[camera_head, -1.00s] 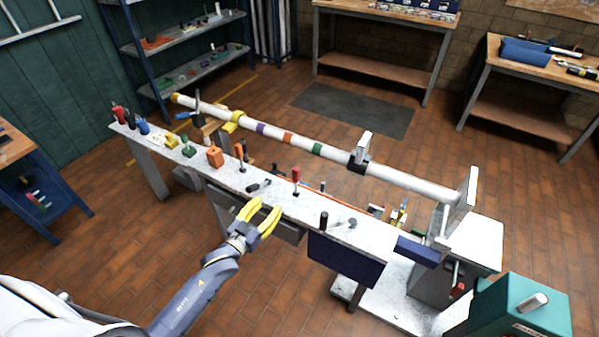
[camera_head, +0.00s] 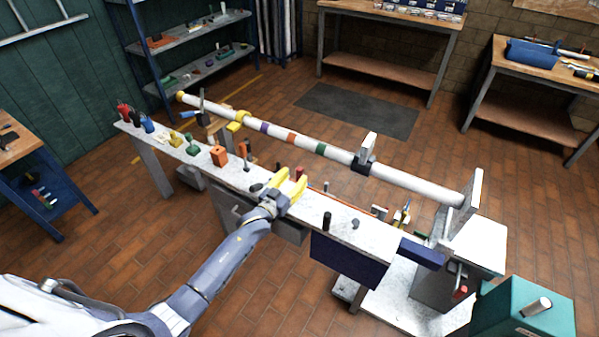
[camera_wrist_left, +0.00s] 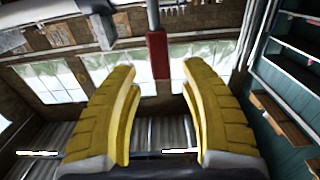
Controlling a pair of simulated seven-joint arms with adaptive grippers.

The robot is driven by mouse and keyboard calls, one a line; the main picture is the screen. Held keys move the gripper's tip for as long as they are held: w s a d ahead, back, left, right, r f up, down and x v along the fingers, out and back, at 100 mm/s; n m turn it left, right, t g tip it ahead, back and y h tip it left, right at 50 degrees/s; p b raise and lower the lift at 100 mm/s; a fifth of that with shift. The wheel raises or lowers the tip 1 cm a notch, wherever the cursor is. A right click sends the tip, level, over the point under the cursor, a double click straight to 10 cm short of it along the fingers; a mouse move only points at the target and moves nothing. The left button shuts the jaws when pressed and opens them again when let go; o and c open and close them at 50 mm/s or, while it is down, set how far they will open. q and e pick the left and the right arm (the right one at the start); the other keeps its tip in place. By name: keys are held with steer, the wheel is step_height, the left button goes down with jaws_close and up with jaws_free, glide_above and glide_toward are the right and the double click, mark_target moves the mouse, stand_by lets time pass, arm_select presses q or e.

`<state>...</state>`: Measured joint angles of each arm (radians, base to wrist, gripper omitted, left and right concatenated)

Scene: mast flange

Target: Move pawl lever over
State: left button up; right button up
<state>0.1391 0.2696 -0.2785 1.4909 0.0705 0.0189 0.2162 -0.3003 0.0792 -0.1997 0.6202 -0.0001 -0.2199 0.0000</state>
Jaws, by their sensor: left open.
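A red-handled lever (camera_head: 301,174), which I take to be the pawl lever, stands on the long pale bench (camera_head: 343,218). Its lower part is hidden behind my left gripper in the head view. My left gripper (camera_head: 290,181) is open, its yellow fingers raised over the bench close to the lever. In the left wrist view, the red handle (camera_wrist_left: 158,55) shows in line with the gap of my left gripper (camera_wrist_left: 160,76), with space on both sides. I cannot tell whether it is between the tips or just beyond them. My right gripper is not in view.
A long white mast (camera_head: 405,183) with coloured bands lies behind the bench. An orange block (camera_head: 219,156), an orange-handled lever (camera_head: 244,150) and a green piece (camera_head: 193,144) stand left of the gripper. A black peg (camera_head: 326,220) stands to the right.

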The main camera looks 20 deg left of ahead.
mark_target(298, 174)
arm_select(q)
steer(key=shift+x, duration=1.9)
jaws_close()
